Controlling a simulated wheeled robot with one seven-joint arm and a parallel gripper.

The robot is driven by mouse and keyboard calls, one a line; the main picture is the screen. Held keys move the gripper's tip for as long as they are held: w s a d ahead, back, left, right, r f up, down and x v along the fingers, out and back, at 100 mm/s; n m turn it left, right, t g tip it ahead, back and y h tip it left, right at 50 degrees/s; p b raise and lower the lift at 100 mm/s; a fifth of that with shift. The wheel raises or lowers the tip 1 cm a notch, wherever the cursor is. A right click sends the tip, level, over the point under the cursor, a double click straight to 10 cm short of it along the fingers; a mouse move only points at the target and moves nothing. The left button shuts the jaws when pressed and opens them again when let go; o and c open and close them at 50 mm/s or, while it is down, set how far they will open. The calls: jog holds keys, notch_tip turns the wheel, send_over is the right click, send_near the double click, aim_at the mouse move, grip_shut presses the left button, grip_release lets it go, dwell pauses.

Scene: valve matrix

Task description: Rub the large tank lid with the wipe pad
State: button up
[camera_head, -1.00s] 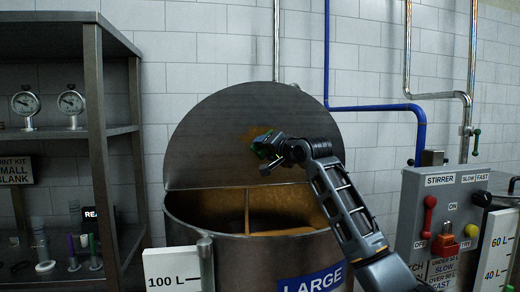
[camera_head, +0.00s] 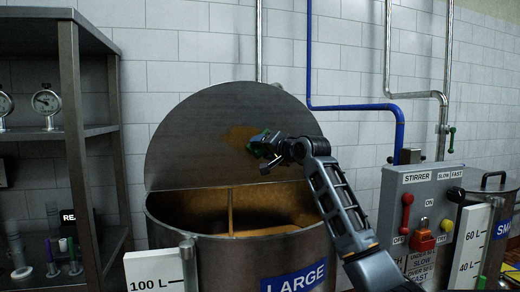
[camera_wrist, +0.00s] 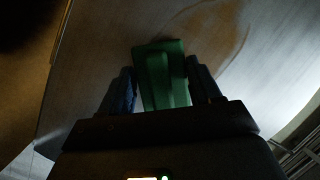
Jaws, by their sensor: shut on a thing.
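The large tank (camera_head: 240,255) stands ahead of me, marked LARGE, with brown residue showing inside. Its lid (camera_head: 185,140) is raised upright at the back, and its inner face bears a brownish stain (camera_head: 238,137). The stain also shows in the wrist view (camera_wrist: 220,30). My gripper (camera_head: 266,150) is in front of the lid's lower middle, just right of and below the stain. In the wrist view my gripper (camera_wrist: 160,90) is shut on the green wipe pad (camera_wrist: 163,72), which lies against or very near the lid; contact cannot be told.
A metal shelf (camera_head: 72,100) with gauges stands at the left. A stirrer control box (camera_head: 425,215) with a red lever and a small tank (camera_head: 495,195) stand at the right. A blue pipe (camera_head: 309,60) runs down the tiled wall.

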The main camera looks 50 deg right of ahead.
aim_at(213, 139)
jog(key=shift+s+d+r+p, duration=0.45)
jog(key=shift+d, duration=0.15)
jog(key=shift+s+d+r+p, duration=0.45)
jog(key=shift+d, duration=0.15)
jog(key=shift+w+a+p, duration=0.55)
jog(key=shift+w+a, duration=0.15)
jog(key=shift+a, duration=0.35)
jog(key=shift+w+a+p, duration=0.5)
jog(key=shift+w+a, duration=0.2)
jog(key=shift+a, duration=0.35)
jog(key=shift+w+a+f, duration=0.1)
jog(key=shift+w+a, duration=1)
jog(key=shift+a, duration=0.5)
jog(key=shift+w+a+r, duration=0.1)
jog(key=shift+w+a, duration=1.05)
jog(key=shift+a, duration=0.5)
jog(key=shift+w+a+f, duration=0.1)
jog(key=shift+w+a, duration=1)
jog(key=shift+a, duration=0.5)
jog(key=shift+r, duration=0.75)
jog(key=shift+s+d, duration=1.6)
jog(key=shift+d, duration=0.75)
jog(key=shift+s+d, duration=1.55)
jog(key=shift+d, duration=0.8)
jog(key=shift+s+d, duration=1.6)
jog(key=shift+d, duration=0.75)
jog(key=shift+a, duration=0.1)
